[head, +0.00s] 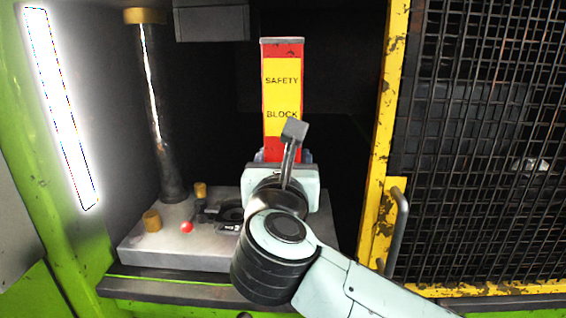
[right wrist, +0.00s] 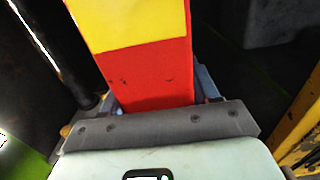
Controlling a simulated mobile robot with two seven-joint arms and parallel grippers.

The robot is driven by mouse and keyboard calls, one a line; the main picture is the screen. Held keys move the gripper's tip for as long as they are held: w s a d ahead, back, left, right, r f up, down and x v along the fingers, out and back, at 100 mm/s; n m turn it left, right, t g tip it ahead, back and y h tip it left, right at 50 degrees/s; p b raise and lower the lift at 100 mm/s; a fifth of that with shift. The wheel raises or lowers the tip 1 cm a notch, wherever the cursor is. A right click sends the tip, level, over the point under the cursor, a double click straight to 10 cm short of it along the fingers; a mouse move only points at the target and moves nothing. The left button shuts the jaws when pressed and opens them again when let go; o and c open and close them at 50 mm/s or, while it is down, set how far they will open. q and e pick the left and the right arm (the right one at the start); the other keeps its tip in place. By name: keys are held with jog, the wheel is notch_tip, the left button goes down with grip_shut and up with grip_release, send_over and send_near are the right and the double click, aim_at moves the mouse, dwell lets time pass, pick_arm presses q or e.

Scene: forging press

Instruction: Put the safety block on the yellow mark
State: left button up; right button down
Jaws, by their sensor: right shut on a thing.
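The safety block (head: 282,95) is an upright red bar with a yellow label reading "SAFETY BLOCK". My right gripper (head: 283,157) is shut on the block's lower part, with a fingertip showing at either side. The right wrist view shows the block (right wrist: 148,75) between the fingers of the right gripper (right wrist: 158,95). The block's lower end is hidden behind my wrist in the head view, so I cannot tell whether it touches anything. I cannot make out the yellow mark in either view. My left gripper is not in view.
A grey press bed (head: 150,248) carries a dark column (head: 157,110), small brass-coloured posts (head: 152,221) and a red ball-shaped knob (head: 187,227). A yellow-framed mesh guard (head: 490,130) with a handle (head: 399,230) stands at the right. A bright lamp (head: 62,105) is on the left.

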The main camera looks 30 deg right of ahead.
jog(key=p+x, duration=0.9)
jog(key=x, duration=1.5)
pick_arm(q)
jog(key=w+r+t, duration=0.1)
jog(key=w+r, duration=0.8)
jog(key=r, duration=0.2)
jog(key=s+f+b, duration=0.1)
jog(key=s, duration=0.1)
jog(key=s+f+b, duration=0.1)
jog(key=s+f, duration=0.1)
jog(key=shift+b, duration=0.35)
pick_arm(e)
notch_tip(320, 180, down, 6)
jog(key=w, duration=0.2)
jog(key=shift+d, duration=0.5)
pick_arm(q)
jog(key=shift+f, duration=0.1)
pick_arm(e)
jog(key=shift+s+a, duration=0.1)
